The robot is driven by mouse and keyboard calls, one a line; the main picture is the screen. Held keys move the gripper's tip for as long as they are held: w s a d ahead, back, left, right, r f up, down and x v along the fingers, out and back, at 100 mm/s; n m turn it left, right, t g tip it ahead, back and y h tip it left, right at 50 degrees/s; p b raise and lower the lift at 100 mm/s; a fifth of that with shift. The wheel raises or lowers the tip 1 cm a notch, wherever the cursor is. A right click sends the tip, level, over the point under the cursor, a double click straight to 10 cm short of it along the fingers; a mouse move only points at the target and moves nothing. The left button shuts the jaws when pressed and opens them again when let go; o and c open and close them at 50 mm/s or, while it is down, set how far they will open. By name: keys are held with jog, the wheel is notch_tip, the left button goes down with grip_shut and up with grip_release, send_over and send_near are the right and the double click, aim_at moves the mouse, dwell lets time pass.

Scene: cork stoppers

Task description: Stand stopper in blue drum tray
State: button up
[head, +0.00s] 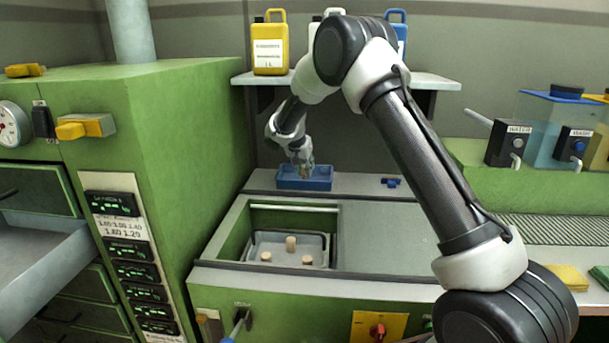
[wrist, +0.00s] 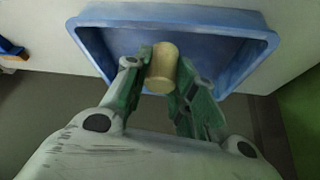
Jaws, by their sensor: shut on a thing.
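A blue tray (head: 318,184) stands on the grey ledge behind the open drum well; its rim also fills the top of the wrist view (wrist: 180,17). My gripper (head: 304,170) is over the tray. In the wrist view my gripper (wrist: 164,75) is shut on a pale cork stopper (wrist: 162,66), held between the green fingers. The stopper overlaps the tray's near wall and interior in that view. I cannot tell whether it touches the tray floor. Several other cork stoppers, one of them here (head: 291,243), stand in a grey tray (head: 318,240) inside the well.
A shelf (head: 431,81) with a yellow jug (head: 268,48) and others hangs above the blue tray. A tall green cabinet (head: 190,130) stands close on the left. A small blue item (head: 390,182) lies right of the tray. The grey lid (head: 385,235) right of the well is clear.

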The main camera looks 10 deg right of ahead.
aim_at(304, 174)
jog(key=shift+w+f, duration=0.15)
jog(key=shift+f, duration=1.3)
jog(key=shift+d+f, duration=0.1)
jog(key=shift+f, duration=0.05)
jog(key=o, duration=0.4)
jog(key=v, duration=1.2)
